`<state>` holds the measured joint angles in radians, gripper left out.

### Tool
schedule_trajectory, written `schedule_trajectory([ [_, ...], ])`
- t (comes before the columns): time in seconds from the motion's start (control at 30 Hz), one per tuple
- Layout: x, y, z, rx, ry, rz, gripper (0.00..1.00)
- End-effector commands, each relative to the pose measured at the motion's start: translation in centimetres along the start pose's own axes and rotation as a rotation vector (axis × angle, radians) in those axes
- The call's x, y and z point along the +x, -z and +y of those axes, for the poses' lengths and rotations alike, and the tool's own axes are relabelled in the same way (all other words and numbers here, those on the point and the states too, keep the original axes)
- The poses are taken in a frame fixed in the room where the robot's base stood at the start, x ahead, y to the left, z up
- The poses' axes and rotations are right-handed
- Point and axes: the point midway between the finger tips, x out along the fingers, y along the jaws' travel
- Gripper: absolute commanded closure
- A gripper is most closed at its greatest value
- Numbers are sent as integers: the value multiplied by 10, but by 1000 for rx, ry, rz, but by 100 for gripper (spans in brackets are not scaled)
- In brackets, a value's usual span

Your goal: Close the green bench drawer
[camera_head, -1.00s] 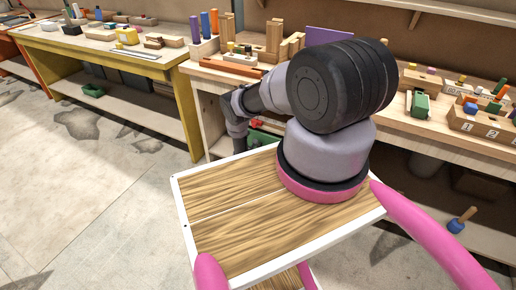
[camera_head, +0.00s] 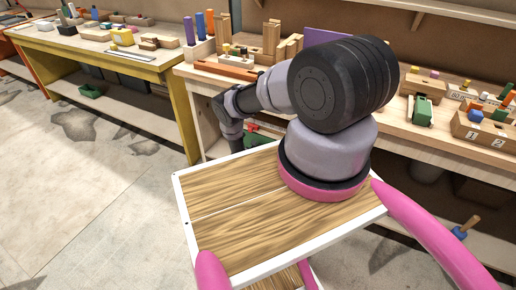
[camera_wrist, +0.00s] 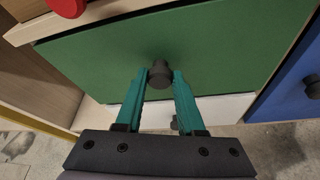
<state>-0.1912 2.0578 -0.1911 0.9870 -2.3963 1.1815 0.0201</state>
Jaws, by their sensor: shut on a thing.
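The green drawer (camera_wrist: 120,55) fills the middle of the wrist view, its front facing me, with a dark round knob (camera_wrist: 159,80) on it. My gripper (camera_wrist: 160,75) has its two teal fingers on either side of the knob, closed on it. In the head view only a small green piece of the drawer (camera_head: 254,139) shows under the bench top, beside my forearm; my arm and wooden deck hide the rest. How far the drawer stands out cannot be told.
A red knob (camera_wrist: 67,6) sits above the drawer, and a blue drawer front (camera_wrist: 296,90) is at its right. The workbench top (camera_head: 395,122) holds blocks and toys. A yellow bench (camera_head: 165,75) stands left. Bare floor (camera_head: 70,190) lies at left.

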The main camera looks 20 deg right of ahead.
Motion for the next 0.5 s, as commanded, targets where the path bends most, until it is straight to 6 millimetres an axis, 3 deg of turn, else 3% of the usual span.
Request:
schedule_trajectory([
  [0.13,3,-2,2,0,-3,-2,100],
  [0.17,3,-3,2,0,-3,-3,54],
  [0.2,3,-3,2,0,-3,-3,39],
  [0.23,3,-3,2,0,-3,-3,32],
  [0.5,2,-2,1,-1,-2,-2,32],
])
